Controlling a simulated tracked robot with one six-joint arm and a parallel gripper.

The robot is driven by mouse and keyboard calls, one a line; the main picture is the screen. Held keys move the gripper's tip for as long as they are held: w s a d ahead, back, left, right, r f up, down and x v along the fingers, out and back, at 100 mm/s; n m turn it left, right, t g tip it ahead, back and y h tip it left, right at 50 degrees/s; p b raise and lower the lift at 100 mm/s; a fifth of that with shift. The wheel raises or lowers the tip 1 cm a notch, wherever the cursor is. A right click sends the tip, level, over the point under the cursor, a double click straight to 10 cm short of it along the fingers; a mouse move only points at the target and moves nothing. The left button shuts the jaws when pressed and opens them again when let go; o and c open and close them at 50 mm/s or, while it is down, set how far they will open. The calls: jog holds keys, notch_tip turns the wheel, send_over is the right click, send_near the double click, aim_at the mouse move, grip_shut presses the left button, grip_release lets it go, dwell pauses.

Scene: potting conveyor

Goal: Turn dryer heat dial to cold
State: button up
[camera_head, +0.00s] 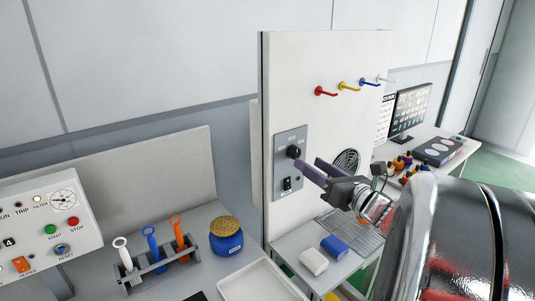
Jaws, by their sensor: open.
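A grey control plate (291,165) is fixed to the white upright panel near the middle of the camera_head view. A round black dial (293,152) sits on its upper part, and a black rocker switch (287,184) sits below. The dial's pointer and labels are too small to read. My gripper (308,170) comes in from the right, with its purple-grey fingers pointing left at the plate. The fingertips are close to the dial, just below and right of it; I cannot tell whether they touch it. The gripper is open, with nothing seen between the fingers.
Coloured hooks (343,86) stick out of the panel above. A round vent (346,162) lies behind my gripper. Below are a white block (314,262) and a blue block (334,245). At left stand a tool rack (160,269), a blue jar (226,241) and a control box (45,230).

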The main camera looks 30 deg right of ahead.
aim_at(296, 155)
jog(key=shift+w+a, duration=0.15)
jog(key=shift+w, duration=1.4)
jog(key=shift+w+a, duration=0.1)
jog(key=shift+w, duration=1.45)
jog(key=c, duration=1)
